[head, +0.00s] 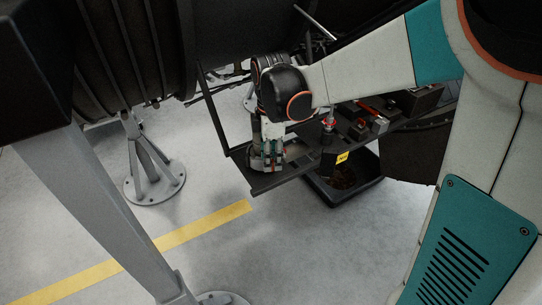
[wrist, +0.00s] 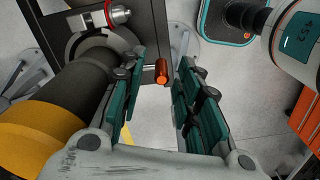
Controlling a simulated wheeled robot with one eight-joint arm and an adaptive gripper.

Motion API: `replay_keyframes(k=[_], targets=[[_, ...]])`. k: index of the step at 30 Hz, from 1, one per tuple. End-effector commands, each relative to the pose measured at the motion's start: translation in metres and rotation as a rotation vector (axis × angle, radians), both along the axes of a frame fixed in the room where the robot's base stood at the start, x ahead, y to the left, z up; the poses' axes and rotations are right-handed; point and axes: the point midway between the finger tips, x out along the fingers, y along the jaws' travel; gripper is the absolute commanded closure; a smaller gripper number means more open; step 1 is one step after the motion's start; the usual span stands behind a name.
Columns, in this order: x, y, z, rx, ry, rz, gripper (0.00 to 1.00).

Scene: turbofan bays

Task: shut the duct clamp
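My gripper (head: 266,163) points down over the left end of a dark tray in the head view. In the wrist view its two teal-padded fingers (wrist: 162,60) stand apart. A small copper-orange cylinder (wrist: 162,72) shows in the gap between them, near the tray's edge; I cannot tell its distance from the fingertips, but neither finger appears to press on it. A thick black duct-like tube with a yellow-orange band (wrist: 38,130) lies left of the fingers. A grey ring (wrist: 97,40) shows beyond it. I cannot tell for sure whether this ring is the duct clamp, or its state.
A black bin (head: 372,192) stands below. A red-and-silver fitting (wrist: 118,15) is near the ring. Grey stand legs (head: 100,205) are left; floor between is open.

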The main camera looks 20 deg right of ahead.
Motion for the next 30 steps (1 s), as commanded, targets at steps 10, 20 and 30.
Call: replay_keyframes(k=[10, 20, 30], targets=[[0.000, 0.000, 0.004, 0.000, 0.001, 0.000, 0.68], [-0.001, 0.000, 0.059, 0.000, 0.001, 0.000, 0.68], [-0.002, 0.000, 0.112, 0.000, 0.001, 0.000, 0.68]])
